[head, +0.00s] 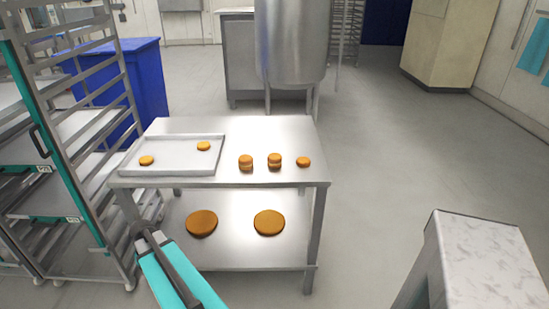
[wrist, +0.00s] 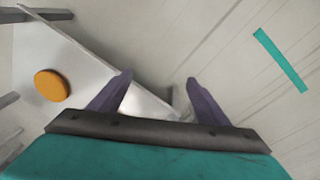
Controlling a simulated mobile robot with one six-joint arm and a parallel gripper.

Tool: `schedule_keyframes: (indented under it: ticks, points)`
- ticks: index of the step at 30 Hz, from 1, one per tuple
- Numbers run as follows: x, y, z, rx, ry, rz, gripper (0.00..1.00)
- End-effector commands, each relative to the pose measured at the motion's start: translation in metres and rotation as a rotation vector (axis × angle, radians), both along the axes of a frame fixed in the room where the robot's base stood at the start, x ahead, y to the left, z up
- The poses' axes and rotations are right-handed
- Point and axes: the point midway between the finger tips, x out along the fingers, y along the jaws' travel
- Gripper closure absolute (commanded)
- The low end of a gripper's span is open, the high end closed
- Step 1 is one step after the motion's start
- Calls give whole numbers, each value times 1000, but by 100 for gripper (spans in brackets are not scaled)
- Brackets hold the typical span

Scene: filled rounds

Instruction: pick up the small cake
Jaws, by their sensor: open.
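Several small orange-brown round cakes are on the steel table (head: 225,127) in the head view. One (head: 146,160) lies at the left of a shallow tray and another (head: 204,146) near its right side. Right of the tray, small rounds look stacked in two piles, left (head: 245,161) and middle (head: 274,160), with a single small cake (head: 303,162) at the right. My gripper (wrist: 158,76) is open and empty in the wrist view. One round cake (wrist: 51,85) lies on a metal surface left of its fingers, apart from them; I cannot tell which cake it is.
The tray (head: 172,168) covers the table's left part. Two larger cakes, left (head: 201,223) and right (head: 269,223), lie on the lower shelf. A tall rack (head: 70,150) stands close on the left, a steel vat (head: 292,45) behind.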

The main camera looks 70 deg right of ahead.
Motion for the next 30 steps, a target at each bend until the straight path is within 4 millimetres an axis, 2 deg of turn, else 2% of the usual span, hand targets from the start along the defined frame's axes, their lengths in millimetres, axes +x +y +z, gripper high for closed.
schedule_keyframes:
  ticks: [1,7,14,17,21,26,30]
  points:
    - [3,-21,19,-17,-21,-34,30]
    - [3,-95,85,-84,-93,-157,30]
    - [-16,-180,166,-168,-171,-302,30]
    - [-32,-217,202,-207,-203,-373,30]
    - [-65,-269,248,-261,-237,-478,30]
    - [-111,-320,287,-314,-263,-594,30]
    - [-157,-360,317,-360,-277,-696,30]
